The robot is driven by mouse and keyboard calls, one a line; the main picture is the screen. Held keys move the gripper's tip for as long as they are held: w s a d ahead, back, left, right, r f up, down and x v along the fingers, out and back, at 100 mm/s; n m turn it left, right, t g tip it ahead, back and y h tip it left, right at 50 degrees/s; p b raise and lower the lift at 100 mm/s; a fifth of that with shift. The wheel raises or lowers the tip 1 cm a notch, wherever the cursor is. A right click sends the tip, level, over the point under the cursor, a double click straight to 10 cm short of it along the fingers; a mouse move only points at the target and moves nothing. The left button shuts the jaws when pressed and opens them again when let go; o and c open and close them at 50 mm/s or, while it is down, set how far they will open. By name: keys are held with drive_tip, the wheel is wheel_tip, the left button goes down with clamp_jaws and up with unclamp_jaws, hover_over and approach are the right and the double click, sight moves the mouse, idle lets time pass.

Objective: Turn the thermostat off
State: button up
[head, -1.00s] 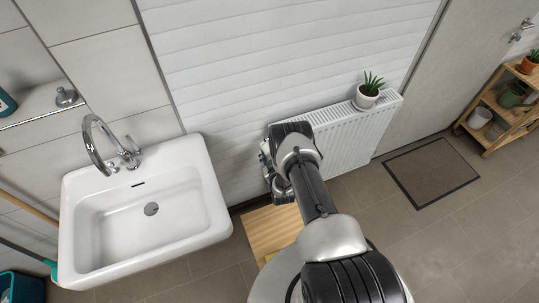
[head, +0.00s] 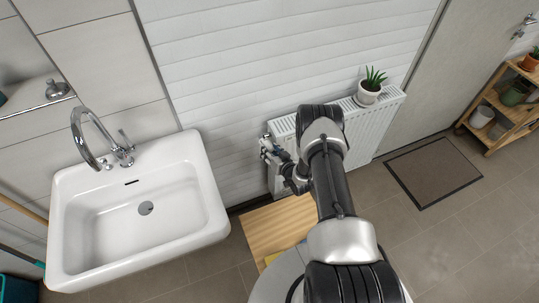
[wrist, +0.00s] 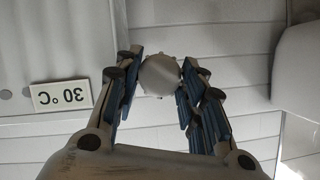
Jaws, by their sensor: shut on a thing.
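The thermostat knob (wrist: 160,75) is a round grey-white dial in the wrist view, seen end-on. My gripper (wrist: 160,84) has one blue-padded finger on each side of it and is shut on it. A label reading 30 °C (wrist: 60,95) appears upside down on the radiator, left of the knob. In the head view my gripper (head: 272,150) is at the left end of the white radiator (head: 362,130). The knob is too small and covered to make out there. Its marks and exact setting cannot be read.
A potted plant (head: 370,86) stands on the radiator's right end. A white sink (head: 140,210) with a tap is to the left. A wooden board (head: 265,228) lies on the floor below my arm. A dark mat (head: 433,172) and wooden shelf (head: 500,110) are to the right.

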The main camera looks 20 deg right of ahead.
drive_tip(key=m+y+b, duration=0.1)
drive_tip(key=b, duration=0.1)
drive_tip(key=m+y+b, duration=0.1)
drive_tip(key=m+b, duration=0.1)
drive_tip(key=m+y+b, duration=0.1)
drive_tip(key=b, duration=0.1)
drive_tip(key=shift+d+f+m+t+b, duration=0.3)
drive_tip(key=shift+t, duration=0.1)
drive_tip(key=m+t+y+b, duration=0.1)
drive_tip(key=m+b, duration=0.2)
drive_tip(key=b, duration=0.1)
drive_tip(key=shift+y, duration=0.3)
drive_tip(key=shift+m+b, duration=0.8)
drive_tip(key=shift+b, duration=0.05)
drive_tip(key=shift+r+t+y, duration=0.1)
drive_tip(key=shift+t+y, duration=0.2)
drive_tip(key=o, duration=1)
drive_tip(key=shift+o, duration=0.2)
drive_tip(key=v, duration=1.2)
